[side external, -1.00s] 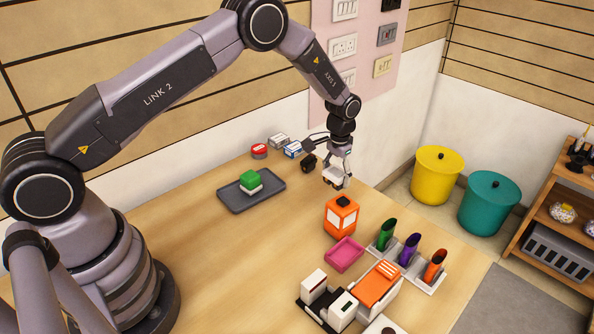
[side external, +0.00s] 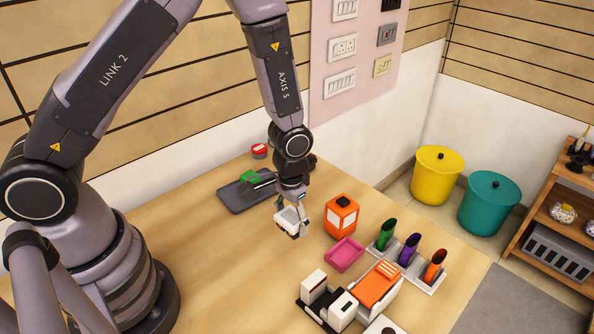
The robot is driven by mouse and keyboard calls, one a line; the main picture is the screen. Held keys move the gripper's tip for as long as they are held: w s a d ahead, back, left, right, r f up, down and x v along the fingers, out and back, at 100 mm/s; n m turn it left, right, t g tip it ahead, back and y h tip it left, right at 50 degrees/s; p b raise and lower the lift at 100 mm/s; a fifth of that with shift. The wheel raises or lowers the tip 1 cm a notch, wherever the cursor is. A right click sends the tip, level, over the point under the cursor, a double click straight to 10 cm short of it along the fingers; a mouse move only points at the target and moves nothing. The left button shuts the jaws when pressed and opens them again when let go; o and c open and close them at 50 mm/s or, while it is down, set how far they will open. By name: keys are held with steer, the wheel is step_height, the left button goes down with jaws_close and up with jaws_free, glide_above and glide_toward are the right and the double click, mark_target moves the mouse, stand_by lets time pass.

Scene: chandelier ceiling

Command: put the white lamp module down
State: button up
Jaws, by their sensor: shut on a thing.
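The white lamp module (side external: 292,220) is a small white block in the side external view. My gripper (side external: 291,213) is shut on it and holds it near the middle of the table, left of the orange box. The module looks slightly tilted. I cannot tell how high it is above the wood.
An orange box (side external: 341,217) and a pink tray (side external: 344,255) stand close on the right. Coloured holders (side external: 409,250) and black-white units (side external: 329,301) are in front right. Bare table lies in front left.

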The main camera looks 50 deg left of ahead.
mark_target(290, 262)
steer(key=f, duration=0.1)
steer(key=s+f, duration=0.1)
steer(key=f, duration=0.2)
steer(key=shift+s+d, duration=0.3)
steer(key=shift+d, duration=0.1)
steer(key=shift+f, duration=2.2)
steer(key=shift+f, duration=0.15)
steer(key=o, duration=1.1)
steer(key=shift+o, duration=0.2)
